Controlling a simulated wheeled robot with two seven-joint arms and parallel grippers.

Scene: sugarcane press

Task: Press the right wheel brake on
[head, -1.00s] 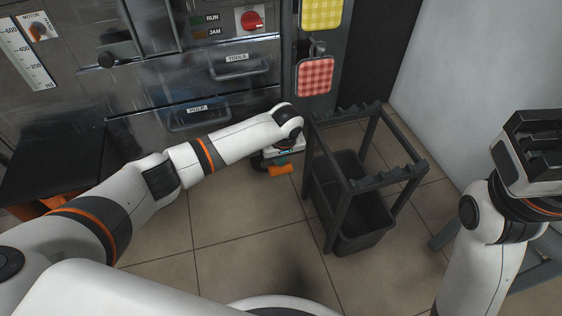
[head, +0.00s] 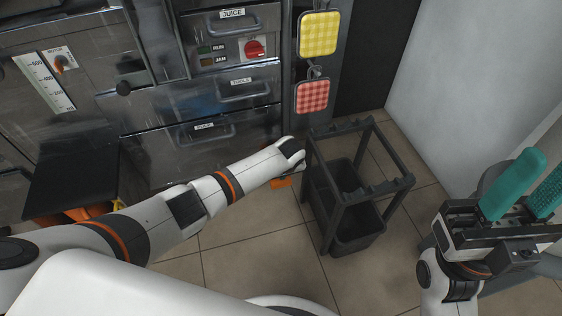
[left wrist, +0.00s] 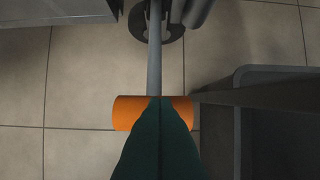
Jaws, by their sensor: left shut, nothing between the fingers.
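An orange brake pedal (left wrist: 128,112) sits at the end of a grey lever (left wrist: 154,55) low over the floor. The lever leads toward a dark round part (left wrist: 160,22), probably the wheel. In the head view only a bit of the orange pedal (head: 281,183) shows beyond my left wrist. My left gripper (left wrist: 161,99) is shut and empty, its teal fingertips overlapping the middle of the pedal; I cannot tell whether they touch it. In the head view these fingers are hidden by the wrist. My right gripper (head: 545,170) is open and empty at the far right.
A dark frame stand (head: 398,185) with a black bin (head: 350,243) stands close right of my left wrist. The machine front with drawers (head: 240,90) rises behind. Yellow and red checked pads (head: 312,97) hang above. Tiled floor in front is clear.

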